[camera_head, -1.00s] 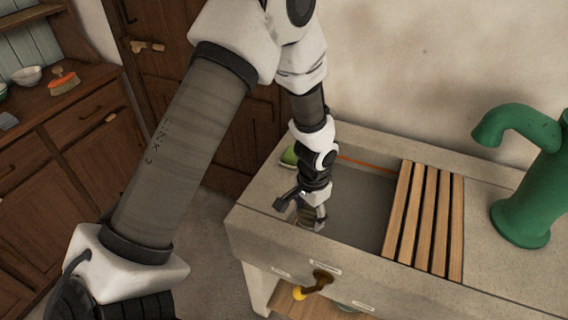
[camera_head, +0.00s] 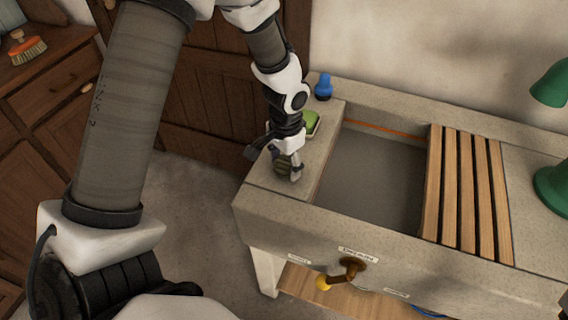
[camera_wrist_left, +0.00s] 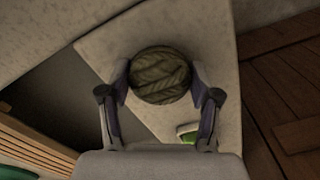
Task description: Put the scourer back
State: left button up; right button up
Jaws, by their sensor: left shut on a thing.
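The scourer (camera_head: 281,165) is a round, woven, olive-brown pad. My left gripper (camera_head: 287,172) is shut on it, with one finger on each side. In the left wrist view the scourer (camera_wrist_left: 160,75) sits between the two fingers, over the pale stone ledge (camera_wrist_left: 205,55). In the head view it is at the left ledge of the stone sink (camera_head: 318,160), outside the basin. I cannot tell whether it touches the ledge. My right gripper is not in view.
A green-topped pad (camera_head: 311,122) in a pale dish lies on the ledge just behind my gripper. A blue bottle (camera_head: 323,87) stands at the back corner. A wooden slatted rack (camera_head: 464,190) covers the basin's right part.

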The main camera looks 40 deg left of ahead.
aim_at(285, 162)
pick_arm(q)
jog(key=shift+r, duration=0.1)
jog(key=shift+s, duration=0.15)
jog(key=o, duration=1)
jog(key=shift+o, duration=1)
notch_tip(285, 162, up, 12)
jog(key=shift+p, duration=0.3)
